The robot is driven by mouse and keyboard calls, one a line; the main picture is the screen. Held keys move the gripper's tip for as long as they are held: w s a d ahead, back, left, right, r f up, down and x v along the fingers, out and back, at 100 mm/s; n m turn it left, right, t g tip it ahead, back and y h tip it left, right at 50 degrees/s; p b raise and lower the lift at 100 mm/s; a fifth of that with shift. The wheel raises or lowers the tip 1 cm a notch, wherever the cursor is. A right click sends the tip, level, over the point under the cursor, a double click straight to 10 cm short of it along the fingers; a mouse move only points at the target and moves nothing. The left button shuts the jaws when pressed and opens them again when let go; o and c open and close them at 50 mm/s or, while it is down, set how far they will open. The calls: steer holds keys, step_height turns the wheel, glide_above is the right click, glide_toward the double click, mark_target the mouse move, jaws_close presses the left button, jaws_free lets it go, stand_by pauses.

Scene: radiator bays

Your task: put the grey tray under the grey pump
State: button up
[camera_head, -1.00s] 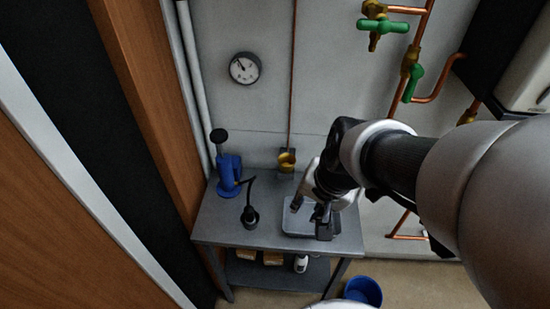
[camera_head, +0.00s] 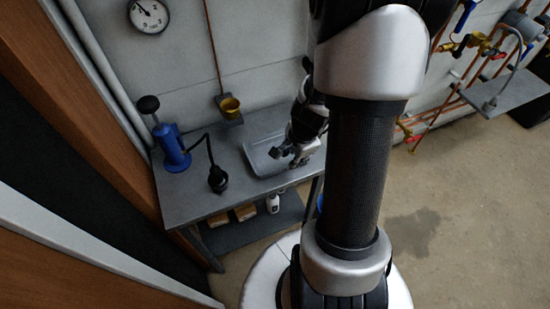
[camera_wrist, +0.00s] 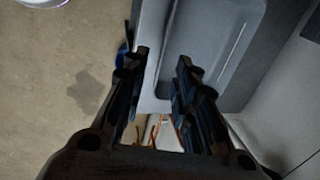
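The grey tray (camera_head: 262,160) is a shallow rectangular tray on the right part of the grey metal table. It also fills the top middle of the wrist view (camera_wrist: 215,45). My gripper (camera_head: 284,156) is at the tray's right side. In the wrist view, my gripper (camera_wrist: 163,75) has its two fingers apart with a clear gap. One tray edge runs between them, the right finger over the tray and the left finger outside it. I cannot tell whether they touch it. A grey rounded body on the pipework (camera_head: 520,26), at the far right, looks like the grey pump.
A blue hand pump (camera_head: 171,148) with a black hose stands on the table's (camera_head: 195,195) left. Boxes and a white bottle (camera_head: 272,203) are on the lower shelf. A grey shelf (camera_head: 508,92) is under the right pipework. Floor (camera_head: 440,210) on the right is open.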

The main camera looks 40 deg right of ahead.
steer(key=b+x, duration=0.2)
steer(key=x, duration=0.1)
steer(key=b+x, duration=0.2)
steer(key=x, duration=0.1)
steer(key=b+x, duration=0.1)
steer(key=x, duration=0.2)
steer(key=shift+w+f+b, duration=0.25)
steer(key=shift+w+b, duration=0.15)
steer(key=shift+r, duration=0.1)
steer(key=shift+c, duration=0.2)
jaws_close()
